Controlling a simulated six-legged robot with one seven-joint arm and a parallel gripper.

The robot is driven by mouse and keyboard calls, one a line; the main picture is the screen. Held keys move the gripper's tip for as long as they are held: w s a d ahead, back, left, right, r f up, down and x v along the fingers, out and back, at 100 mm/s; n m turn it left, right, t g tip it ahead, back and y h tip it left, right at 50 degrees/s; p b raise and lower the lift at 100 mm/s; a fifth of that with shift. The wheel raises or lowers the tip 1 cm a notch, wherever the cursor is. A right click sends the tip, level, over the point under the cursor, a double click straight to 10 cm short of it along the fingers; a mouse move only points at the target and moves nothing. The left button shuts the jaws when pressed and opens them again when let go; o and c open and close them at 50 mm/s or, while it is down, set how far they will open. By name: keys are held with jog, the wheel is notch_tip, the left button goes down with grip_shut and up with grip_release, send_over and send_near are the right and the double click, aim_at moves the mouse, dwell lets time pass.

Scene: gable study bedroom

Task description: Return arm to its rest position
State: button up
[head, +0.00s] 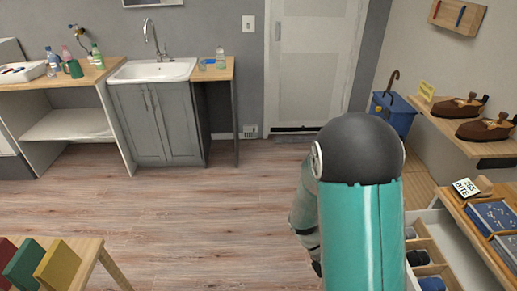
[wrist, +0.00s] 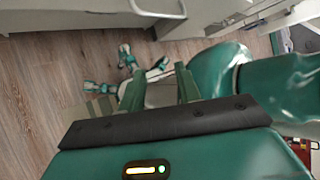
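My arm stands up large at the right of centre in the head view, as a teal link topped by a black rounded joint. A darker link hangs behind it on the left. My gripper (wrist: 159,74) shows in the wrist view, with two green fingers standing apart above a dark bar. Nothing is seen held between the fingers. Parts of my own body and legs show beyond and beside them. In the head view the gripper is hidden behind the arm.
Wood floor (head: 200,220) lies clear ahead. A sink cabinet (head: 160,122) and door (head: 315,65) stand at the back. On the right are a shoe shelf (head: 455,135), a blue bin (head: 393,113) and an open drawer (head: 450,250).

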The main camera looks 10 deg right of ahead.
jog(key=a+r+m+t+y, duration=0.2)
jog(key=a+r+m+t, duration=0.2)
jog(key=r, duration=0.4)
jog(key=a+r+m+t+y, duration=0.2)
jog(key=r+m+t, duration=0.3)
jog(key=r+m, duration=0.3)
jog(key=a+r+m+t+y, duration=0.2)
jog(key=a+r+m+t, duration=0.3)
jog(key=r, duration=0.5)
jog(key=shift+w+a+m+t, duration=0.2)
jog(key=shift+a+m+t, duration=0.15)
jog(key=shift+m, duration=0.35)
jog(key=shift+d, duration=0.15)
